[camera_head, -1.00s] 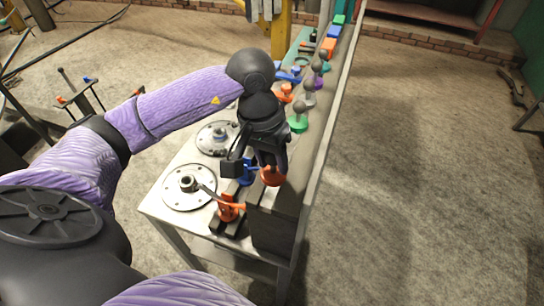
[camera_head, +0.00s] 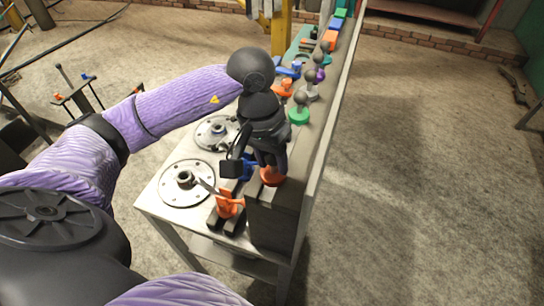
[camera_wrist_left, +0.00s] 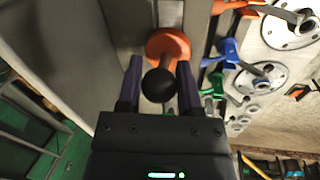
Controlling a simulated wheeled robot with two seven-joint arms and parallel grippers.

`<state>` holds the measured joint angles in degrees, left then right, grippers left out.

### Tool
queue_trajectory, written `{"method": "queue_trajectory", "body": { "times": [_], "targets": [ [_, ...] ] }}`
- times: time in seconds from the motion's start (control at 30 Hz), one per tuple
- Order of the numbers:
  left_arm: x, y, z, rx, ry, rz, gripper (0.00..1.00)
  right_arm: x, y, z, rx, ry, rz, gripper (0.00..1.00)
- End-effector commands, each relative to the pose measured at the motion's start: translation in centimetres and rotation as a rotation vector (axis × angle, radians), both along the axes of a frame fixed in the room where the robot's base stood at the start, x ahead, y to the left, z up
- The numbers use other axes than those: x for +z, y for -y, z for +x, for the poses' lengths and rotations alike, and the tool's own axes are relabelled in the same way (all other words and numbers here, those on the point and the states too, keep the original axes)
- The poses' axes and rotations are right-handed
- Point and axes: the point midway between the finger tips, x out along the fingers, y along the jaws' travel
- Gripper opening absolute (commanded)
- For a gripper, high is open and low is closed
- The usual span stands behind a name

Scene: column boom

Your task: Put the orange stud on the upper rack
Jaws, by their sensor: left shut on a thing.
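The orange stud has a round orange base (camera_head: 272,177) and a dark ball knob (camera_wrist_left: 158,86). My left gripper (camera_wrist_left: 160,68) is shut on it between the base and the knob, and the base also shows beyond the fingers in the left wrist view (camera_wrist_left: 168,45). In the head view my left gripper (camera_head: 270,160) hides most of the stud. The base is over the near end of the raised grey ledge (camera_head: 278,202), which seems to be the upper rack. I cannot tell whether the base touches it. My right gripper is out of view.
Green (camera_head: 298,116), grey (camera_head: 311,95) and purple (camera_head: 319,75) studs stand in a row farther along the ledge. Left of it, lower down, are an orange clamp (camera_head: 229,206), a blue clamp (camera_head: 247,167) and flanged discs (camera_head: 187,184). Open floor lies to the right.

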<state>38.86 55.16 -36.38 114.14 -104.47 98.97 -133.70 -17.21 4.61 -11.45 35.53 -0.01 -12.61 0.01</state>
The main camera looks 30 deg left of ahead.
Motion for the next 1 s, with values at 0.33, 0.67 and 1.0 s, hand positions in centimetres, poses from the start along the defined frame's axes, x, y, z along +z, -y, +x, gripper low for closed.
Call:
{"method": "queue_trajectory", "body": {
  "times": [0.33,0.67,1.0],
  "targets": [
    [0.0,0.0,0.0,0.0,0.0,0.0,0.6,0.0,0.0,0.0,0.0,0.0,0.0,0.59],
    [1.4,0.0,0.0,0.0,0.001,0.0,0.6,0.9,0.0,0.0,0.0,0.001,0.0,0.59],
    [4.3,0.0,0.0,0.0,0.001,0.0,0.6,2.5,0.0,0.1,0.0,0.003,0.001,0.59]
  ]
}}
